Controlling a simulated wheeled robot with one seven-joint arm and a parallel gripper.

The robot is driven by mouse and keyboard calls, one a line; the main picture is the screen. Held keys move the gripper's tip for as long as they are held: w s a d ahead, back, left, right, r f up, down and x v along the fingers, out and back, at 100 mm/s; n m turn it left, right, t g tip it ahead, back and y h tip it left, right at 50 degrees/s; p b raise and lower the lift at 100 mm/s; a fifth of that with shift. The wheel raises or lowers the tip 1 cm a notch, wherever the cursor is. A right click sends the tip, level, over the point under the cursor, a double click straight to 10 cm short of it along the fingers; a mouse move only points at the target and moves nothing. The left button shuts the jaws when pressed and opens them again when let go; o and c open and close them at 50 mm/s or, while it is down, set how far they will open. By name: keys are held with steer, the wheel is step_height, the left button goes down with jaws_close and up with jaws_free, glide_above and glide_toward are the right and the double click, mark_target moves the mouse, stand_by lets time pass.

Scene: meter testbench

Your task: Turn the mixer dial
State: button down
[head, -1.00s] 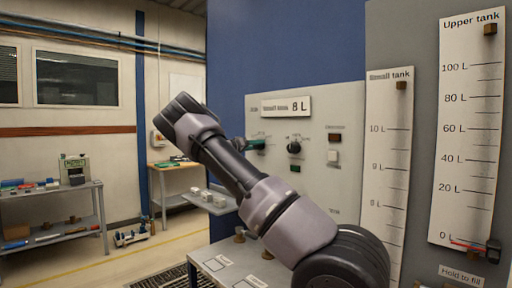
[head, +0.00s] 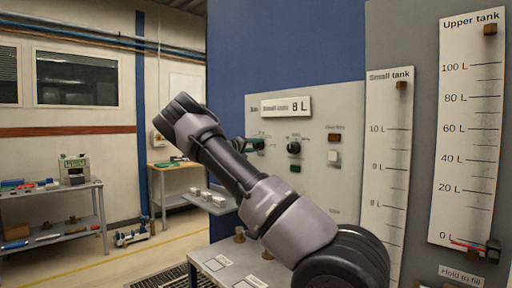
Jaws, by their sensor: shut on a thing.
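A pale control panel (head: 348,105) carries a dark green dial (head: 256,144) at left and a black round dial (head: 294,148) to its right. Their small labels are too blurred to read, so I cannot tell by name which is the mixer dial. My arm crosses in front of the panel's left part. Only a small dark end of my gripper (head: 240,144) shows past the arm, against the green dial. It appears shut on that dial; its fingers are mostly hidden.
A brown indicator (head: 334,137), a white button (head: 333,157) and a small green one (head: 295,169) sit on the panel. The small tank scale (head: 388,150) and upper tank scale (head: 468,120) stand at right. A grey bench (head: 225,262) lies below.

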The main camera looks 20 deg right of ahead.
steer(key=shift+c, duration=1.4)
jaws_free()
steer(key=shift+a, duration=0.1)
steer(key=v, duration=1)
steer(key=shift+a, duration=0.35)
steer(key=shift+s, duration=0.15)
steer(key=shift+d, duration=0.1)
